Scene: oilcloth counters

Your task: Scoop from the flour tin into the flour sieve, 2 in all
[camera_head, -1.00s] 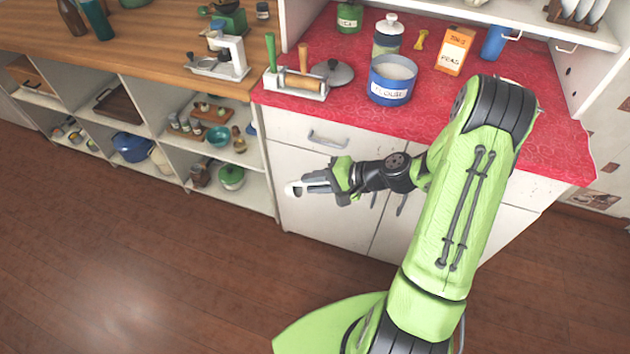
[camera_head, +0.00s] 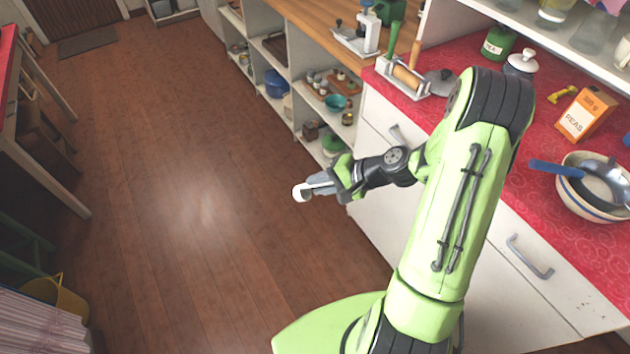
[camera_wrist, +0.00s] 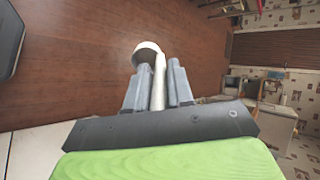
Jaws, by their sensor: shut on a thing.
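My gripper (camera_head: 318,187) is shut on a white scoop (camera_head: 300,193), held out over the floor in front of the cabinets. In the wrist view the scoop's handle (camera_wrist: 158,85) lies between the fingers, and its round white head (camera_wrist: 147,50) is beyond the tips. I cannot tell whether flour is in it. The flour sieve, with a blue handle (camera_head: 555,168) and a mesh (camera_head: 598,188), rests on a striped bowl (camera_head: 580,205) on the red counter at the right, well away from my gripper. The flour tin does not show now; my arm covers part of the counter.
A peas box (camera_head: 585,115), a white-lidded jar (camera_head: 520,64) and a green tin (camera_head: 498,42) stand on the red counter (camera_head: 600,240). A rolling-pin stand (camera_head: 405,80) is at its left end. The wooden floor (camera_head: 190,200) is open; a table (camera_head: 35,120) stands far left.

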